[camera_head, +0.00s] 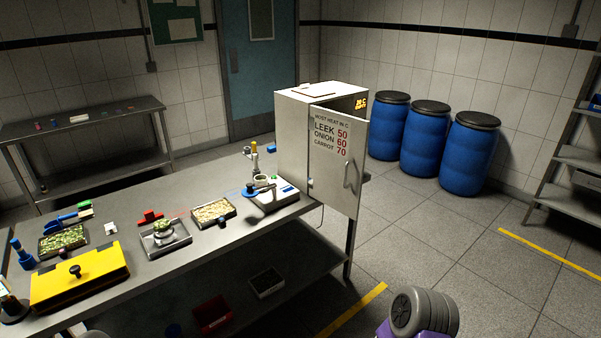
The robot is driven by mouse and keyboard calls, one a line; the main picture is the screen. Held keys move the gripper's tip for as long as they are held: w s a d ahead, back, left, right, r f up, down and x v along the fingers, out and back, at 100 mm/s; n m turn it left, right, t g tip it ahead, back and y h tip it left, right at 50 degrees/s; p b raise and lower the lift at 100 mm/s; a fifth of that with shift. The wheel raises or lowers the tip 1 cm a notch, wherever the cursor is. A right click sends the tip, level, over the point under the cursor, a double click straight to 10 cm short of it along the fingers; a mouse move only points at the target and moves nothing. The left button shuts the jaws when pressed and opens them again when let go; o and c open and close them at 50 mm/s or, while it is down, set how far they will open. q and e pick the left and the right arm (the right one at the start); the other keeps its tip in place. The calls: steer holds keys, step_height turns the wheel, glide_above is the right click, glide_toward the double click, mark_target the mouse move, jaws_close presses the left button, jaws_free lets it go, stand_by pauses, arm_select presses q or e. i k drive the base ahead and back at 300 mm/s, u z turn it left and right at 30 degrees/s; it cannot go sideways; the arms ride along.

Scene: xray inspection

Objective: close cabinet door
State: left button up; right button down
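The white cabinet (293,140) stands at the right end of the long grey table. Its door (330,185) stands partly open, swung out toward the viewer. Most of the cabinet's inside is hidden by the door. Neither of my grippers can be made out in the head view, and nothing is seen touching the door.
A scale-like white device (276,198) sits left of the cabinet on the table (205,238). Trays and a yellow box (80,280) lie farther left. Several blue barrels (468,155) stand behind on the right. The floor right of the table is mostly clear.

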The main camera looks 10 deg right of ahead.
mark_target(338, 141)
steer(key=u, duration=0.5)
steer(key=i, duration=0.9)
